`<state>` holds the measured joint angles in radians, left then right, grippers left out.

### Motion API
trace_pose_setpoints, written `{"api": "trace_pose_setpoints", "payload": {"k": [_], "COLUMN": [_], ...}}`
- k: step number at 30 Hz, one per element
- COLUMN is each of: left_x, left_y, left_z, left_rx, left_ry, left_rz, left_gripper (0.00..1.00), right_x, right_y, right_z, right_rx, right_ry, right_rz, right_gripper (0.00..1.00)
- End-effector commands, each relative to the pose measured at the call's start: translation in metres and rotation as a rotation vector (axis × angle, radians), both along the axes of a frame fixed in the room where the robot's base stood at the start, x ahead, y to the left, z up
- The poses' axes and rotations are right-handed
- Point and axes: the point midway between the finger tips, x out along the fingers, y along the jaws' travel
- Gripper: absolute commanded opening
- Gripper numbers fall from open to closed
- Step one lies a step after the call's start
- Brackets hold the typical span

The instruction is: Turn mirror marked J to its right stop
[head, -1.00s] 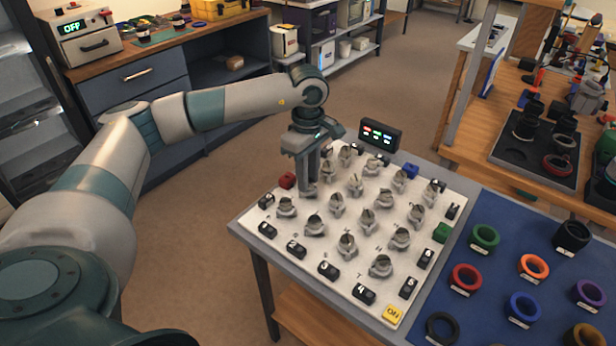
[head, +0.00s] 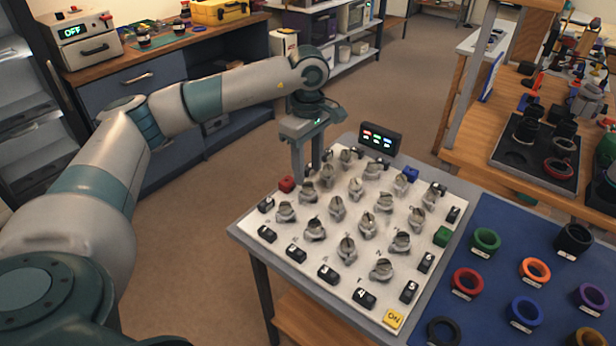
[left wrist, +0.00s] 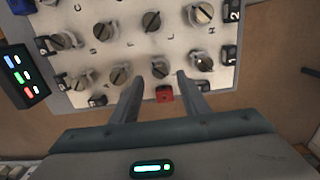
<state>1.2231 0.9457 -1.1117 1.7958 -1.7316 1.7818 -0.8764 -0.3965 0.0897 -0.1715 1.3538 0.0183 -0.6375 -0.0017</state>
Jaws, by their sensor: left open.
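A white board (head: 270,222) carries rows of grey mirror knobs, among them one in the middle (head: 337,208). Small letters are printed beside the knobs; I cannot surely read which one is J. My left gripper (head: 308,174) is open and empty above the board's far left part, just above a knob (head: 308,191). In the left wrist view the open fingers (left wrist: 158,80) point at a knob (left wrist: 160,68) just beyond their tips. A red block (left wrist: 164,94) shows between the fingers; it sits at the board's edge in the head view (head: 287,184). My right gripper is not in view.
Black numbered blocks (head: 328,274) line the board's edges, with a yellow block (head: 393,319) at the near corner. A small display (head: 380,140) stands behind the board. A blue mat (head: 500,265) with coloured rings lies to the right.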

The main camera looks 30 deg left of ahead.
Motion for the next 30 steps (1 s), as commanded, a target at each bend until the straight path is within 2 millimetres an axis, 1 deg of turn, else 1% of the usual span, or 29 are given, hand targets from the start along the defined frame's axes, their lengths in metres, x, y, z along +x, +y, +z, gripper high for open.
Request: {"api": "trace_pose_setpoints", "payload": {"k": [1,9,12,18,24,30], "left_x": [0.001,0.001,0.001,0.001,0.0,0.0], "left_y": [0.0,-0.001,-0.001,0.0,0.0,0.0], "left_z": [0.01,0.065,0.085,0.117,0.13,0.132], "left_rx": [-0.001,-0.001,-0.001,0.001,0.0,0.0], "left_ry": [-0.006,-0.006,-0.006,-0.005,-0.003,-0.002], "left_rz": [0.0,-0.002,-0.002,-0.001,-0.001,-0.001], "left_gripper": [0.42,0.42,0.42,0.42,0.42,0.42], "right_x": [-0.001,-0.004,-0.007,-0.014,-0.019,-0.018], "right_y": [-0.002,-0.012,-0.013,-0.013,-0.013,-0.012], "right_z": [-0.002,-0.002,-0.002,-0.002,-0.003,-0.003], "right_rx": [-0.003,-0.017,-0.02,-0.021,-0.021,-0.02], "right_ry": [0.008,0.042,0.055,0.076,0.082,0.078], "right_rz": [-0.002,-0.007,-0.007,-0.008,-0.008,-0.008], "right_gripper": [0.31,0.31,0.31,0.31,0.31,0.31]}}
